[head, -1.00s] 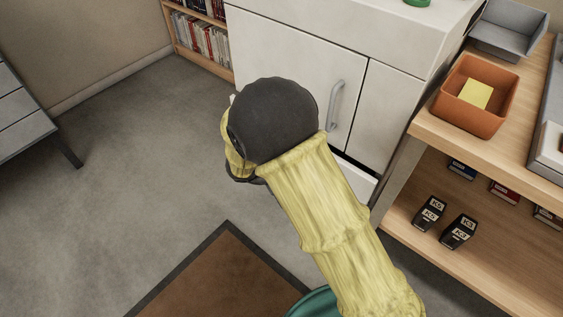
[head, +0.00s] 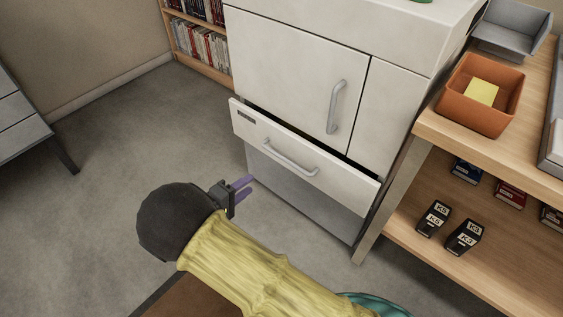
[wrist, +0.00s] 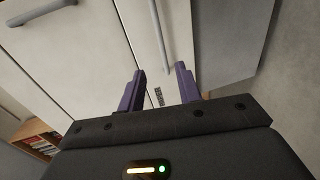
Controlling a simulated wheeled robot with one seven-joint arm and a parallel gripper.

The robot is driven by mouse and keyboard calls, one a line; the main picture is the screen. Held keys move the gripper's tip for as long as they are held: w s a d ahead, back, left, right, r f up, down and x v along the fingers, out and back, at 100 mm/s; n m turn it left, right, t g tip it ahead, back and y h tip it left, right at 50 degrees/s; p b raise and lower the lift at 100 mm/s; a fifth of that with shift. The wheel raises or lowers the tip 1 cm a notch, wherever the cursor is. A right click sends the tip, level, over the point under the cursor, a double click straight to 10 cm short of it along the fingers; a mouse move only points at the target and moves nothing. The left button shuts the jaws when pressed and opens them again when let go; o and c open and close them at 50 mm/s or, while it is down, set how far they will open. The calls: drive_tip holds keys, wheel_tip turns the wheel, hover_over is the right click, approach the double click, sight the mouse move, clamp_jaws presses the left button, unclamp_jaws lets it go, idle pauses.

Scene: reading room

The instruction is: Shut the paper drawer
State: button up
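The paper drawer (head: 318,168) is a white front with a grey bar handle (head: 290,160) and a small dark label. It stands part-way out of the white machine (head: 290,60), with a dark gap along its top edge. My gripper (head: 246,187) is in front of and below the drawer's left part, its purple fingers pointing toward the machine. In the wrist view the drawer front (wrist: 145,55) lies beyond the fingers (wrist: 161,80), which are apart with nothing between them. The label shows past the gap. I see no contact with the drawer.
A wooden shelf unit (head: 440,140) with an orange bin (head: 478,110) and boxes stands close on the right. A bookcase (head: 200,45) is behind left, a grey cabinet (head: 25,120) far left. Carpet at left is clear.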

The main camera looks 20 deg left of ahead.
drive_tip(key=b+x, duration=0.6)
drive_tip(key=x, duration=1)
drive_tip(key=shift+d, duration=0.1)
clamp_jaws()
